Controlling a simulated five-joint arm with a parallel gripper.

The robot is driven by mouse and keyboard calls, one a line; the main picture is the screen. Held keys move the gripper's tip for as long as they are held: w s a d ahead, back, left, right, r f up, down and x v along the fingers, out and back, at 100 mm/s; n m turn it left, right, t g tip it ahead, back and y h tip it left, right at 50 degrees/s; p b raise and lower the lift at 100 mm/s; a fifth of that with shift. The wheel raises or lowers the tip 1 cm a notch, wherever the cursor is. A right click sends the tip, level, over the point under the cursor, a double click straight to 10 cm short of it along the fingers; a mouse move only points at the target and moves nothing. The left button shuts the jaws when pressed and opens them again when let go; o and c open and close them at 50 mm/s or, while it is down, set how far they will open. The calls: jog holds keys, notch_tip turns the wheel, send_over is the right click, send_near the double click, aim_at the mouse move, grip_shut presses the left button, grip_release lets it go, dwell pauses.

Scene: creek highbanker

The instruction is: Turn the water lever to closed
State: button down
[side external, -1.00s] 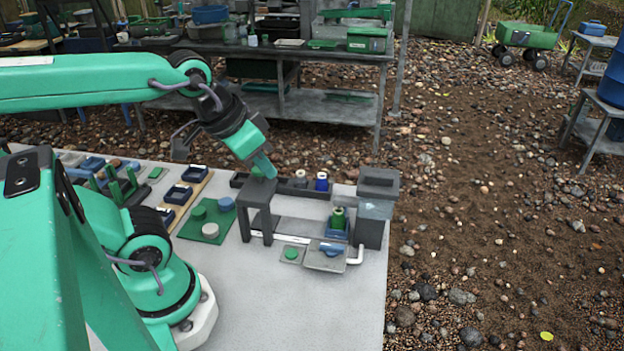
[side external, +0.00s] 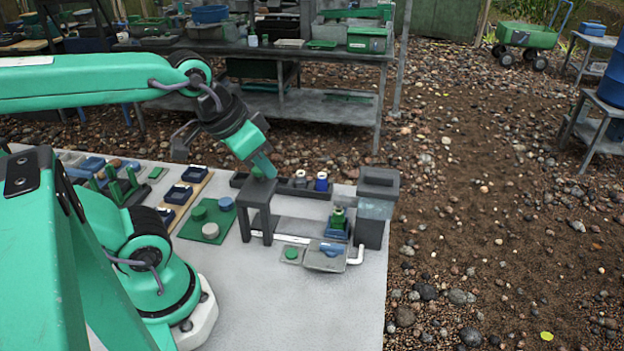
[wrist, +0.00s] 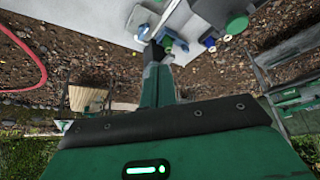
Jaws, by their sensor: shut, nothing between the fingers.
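My gripper (side external: 266,170) is shut and empty, pointing down at the top of a dark grey stand (side external: 258,192) on the table; I cannot tell whether it touches. A small green part shows at its tip, partly hidden. In the wrist view my gripper (wrist: 151,50) reaches towards the bench parts. Right of the stand are a grey trough, a grey box with a blue top (side external: 331,248) and a white pipe (side external: 355,256). A green-topped piece (side external: 338,216) stands in a blue holder. I cannot tell which part is the water lever, nor its setting.
A green plate (side external: 204,226) with round pieces lies to the left. A dark rail with bottles (side external: 321,181) lies behind. The table front (side external: 300,310) is clear.

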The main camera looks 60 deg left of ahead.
dwell(0.3)
jog(key=c, duration=1.5)
grip_release()
jog(key=w+d+f+m+g, duration=0.1)
jog(key=w+f+m+g, duration=0.1)
jog(key=w+f+m, duration=0.1)
jog(key=w+d+f+m+g, duration=0.1)
jog(key=w+d+f+m, duration=0.1)
jog(key=w+f, duration=0.3)
jog(key=w+d+f+m+g, duration=0.1)
jog(key=w+f+m+g, duration=0.1)
jog(key=w+f+m, duration=0.1)
jog(key=shift+w+d+f+m+g, duration=0.3)
jog(key=shift+w+d+f+m, duration=0.1)
jog(key=shift+f+m, duration=0.1)
